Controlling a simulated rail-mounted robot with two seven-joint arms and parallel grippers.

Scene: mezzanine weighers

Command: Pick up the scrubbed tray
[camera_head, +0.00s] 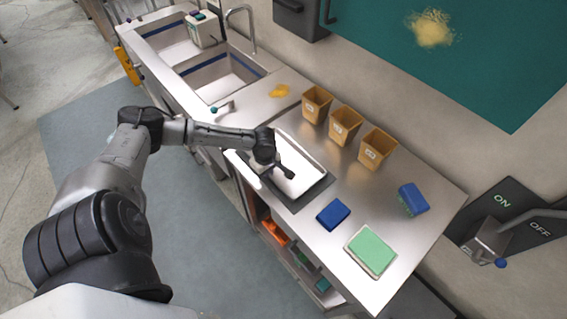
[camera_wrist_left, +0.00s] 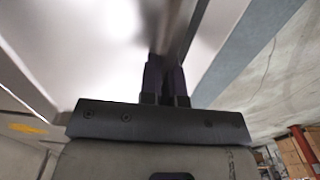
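The scrubbed tray (camera_head: 308,160) is a shallow, pale metal tray on a dark mat (camera_head: 318,193) on the steel bench. In the left wrist view its bright inside (camera_wrist_left: 90,50) fills the upper left. My left gripper (camera_head: 272,171) is at the tray's near-left rim, its body hiding that part of it. In the left wrist view the fingers (camera_wrist_left: 166,84) are close together with the rim running between them, so they look shut on it. The tray looks level; any gap below it cannot be judged. My right gripper is out of view.
Three tan bins (camera_head: 345,125) stand along the back of the bench. A blue block (camera_head: 333,214), a green-topped block (camera_head: 371,252) and a blue sponge-like block (camera_head: 413,199) lie to the right. Sinks (camera_head: 218,78) are at the left. A wall switch panel (camera_head: 510,215) is at the far right.

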